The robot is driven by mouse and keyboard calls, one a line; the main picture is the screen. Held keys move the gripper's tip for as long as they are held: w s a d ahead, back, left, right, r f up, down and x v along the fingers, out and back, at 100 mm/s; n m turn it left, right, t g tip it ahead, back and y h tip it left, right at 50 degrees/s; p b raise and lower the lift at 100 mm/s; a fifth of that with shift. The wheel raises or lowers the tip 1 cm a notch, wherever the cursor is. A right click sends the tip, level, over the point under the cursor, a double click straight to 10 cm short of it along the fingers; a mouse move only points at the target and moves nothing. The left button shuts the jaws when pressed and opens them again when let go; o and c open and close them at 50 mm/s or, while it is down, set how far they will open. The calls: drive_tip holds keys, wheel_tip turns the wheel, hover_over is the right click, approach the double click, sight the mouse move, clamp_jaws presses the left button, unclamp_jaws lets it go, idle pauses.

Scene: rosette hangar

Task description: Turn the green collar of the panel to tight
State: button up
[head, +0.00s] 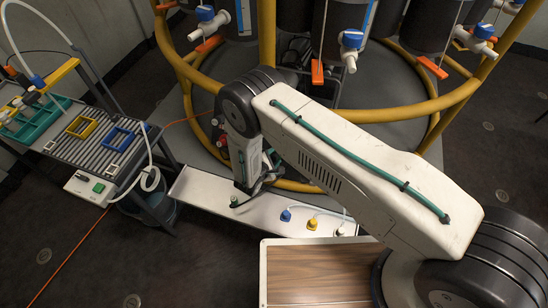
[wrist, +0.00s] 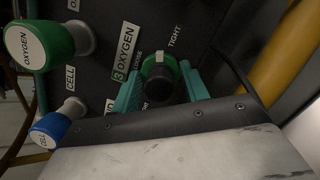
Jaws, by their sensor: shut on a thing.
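In the wrist view, the green collar (wrist: 163,62) sits on a dark panel (wrist: 110,20), around a black round fitting (wrist: 159,82). A pale mark shows on the collar's upper side. The word TIGHT is printed to its upper right, LOOSE to its left, and a "3 OXYGEN" label (wrist: 124,55) further left. My gripper (wrist: 160,88) has one teal finger on each side of the collar and is shut on it. The inner finger contacts are partly hidden. In the head view my arm hides the collar.
In the wrist view, a large green OXYGEN handle (wrist: 38,45) and a blue-rimmed handle (wrist: 55,127) stand left of the collar. In the head view, a white tray (head: 200,188) holds small connectors below. A yellow rail (head: 410,108) curves behind my arm. A bench (head: 105,150) stands left.

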drive_tip(key=shift+m+g, duration=0.4)
drive_tip(key=shift+m, duration=2)
drive_tip(key=o, duration=1)
drive_tip(key=v, duration=0.8)
drive_tip(key=shift+w, duration=0.1)
drive_tip(key=shift+d, duration=0.1)
